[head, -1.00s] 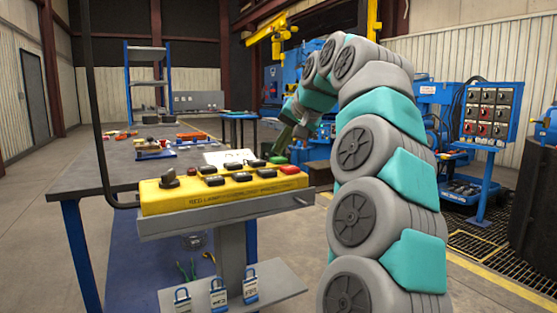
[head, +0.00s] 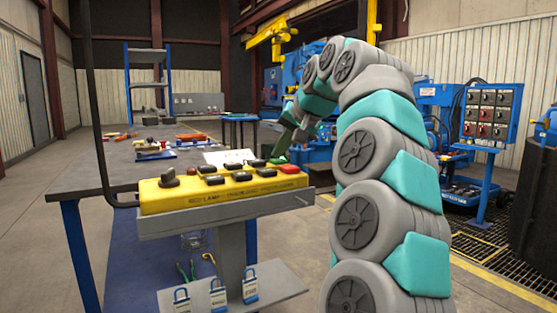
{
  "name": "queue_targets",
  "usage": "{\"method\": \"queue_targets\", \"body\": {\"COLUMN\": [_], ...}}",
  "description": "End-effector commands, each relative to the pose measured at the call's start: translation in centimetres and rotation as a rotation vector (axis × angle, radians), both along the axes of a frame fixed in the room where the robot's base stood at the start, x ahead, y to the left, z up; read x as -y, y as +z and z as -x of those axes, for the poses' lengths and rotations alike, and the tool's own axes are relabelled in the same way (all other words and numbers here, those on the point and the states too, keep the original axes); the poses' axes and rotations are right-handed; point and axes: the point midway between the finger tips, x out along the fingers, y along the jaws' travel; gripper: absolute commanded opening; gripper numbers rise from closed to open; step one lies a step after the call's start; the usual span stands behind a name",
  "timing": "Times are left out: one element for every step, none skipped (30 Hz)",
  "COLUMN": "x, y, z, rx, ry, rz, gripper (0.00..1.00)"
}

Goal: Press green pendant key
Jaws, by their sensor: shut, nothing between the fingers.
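The yellow pendant box (head: 220,201) lies on a grey stand in the foreground, with two rows of keys on its top. A green key (head: 278,161) sits at the right end of the far row, behind a red key (head: 290,169). My gripper (head: 280,149) is shut and empty, pointing down-left just above the green key. The fingers are small and dark here, and I cannot tell whether their tips touch the key.
Black keys (head: 214,181) and a dark knob (head: 168,177) share the pendant top. A workbench (head: 120,178) with small parts stands behind it. A blue switch panel (head: 487,115) stands at the right.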

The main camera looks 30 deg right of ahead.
Motion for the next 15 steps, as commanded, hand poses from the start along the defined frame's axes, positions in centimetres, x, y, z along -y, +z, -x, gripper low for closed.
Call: {"method": "queue_targets", "body": {"x": [0.0, 0.0, 0.0, 0.0, 0.0, 0.0, 0.0, 0.0, 0.0, 0.0, 0.0, 0.0, 0.0, 0.0, 0.0], "y": [-0.1, -0.1, -0.1, -0.1, -0.1, -0.1, -0.1, 0.0, 0.0, 0.1, 0.2, 0.4, 0.5, 0.7, 0.9], "z": [0.0, 0.0, 0.0, 0.0, 0.0, 0.0, 0.0, 0.0, 0.0, 0.0, 0.0, 0.0, 0.0, 0.0, 0.0], "rx": [-0.002, -0.002, -0.002, -0.002, -0.002, -0.002, -0.002, -0.002, -0.002, -0.002, -0.002, -0.002, -0.002, -0.002, -0.002], "ry": [0.001, 0.001, 0.001, 0.001, 0.001, 0.001, 0.001, 0.001, 0.001, 0.001, 0.001, 0.001, 0.001, 0.001, 0.001], "rz": [0.000, 0.000, 0.000, 0.000, 0.000, 0.000, 0.000, 0.000, 0.000, 0.000, 0.000, 0.000, 0.000, 0.000, 0.000], "gripper": [0.00, 0.00, 0.00, 0.00, 0.00, 0.00, 0.00, 0.00, 0.00, 0.00, 0.00, 0.00, 0.00, 0.00, 0.00]}}
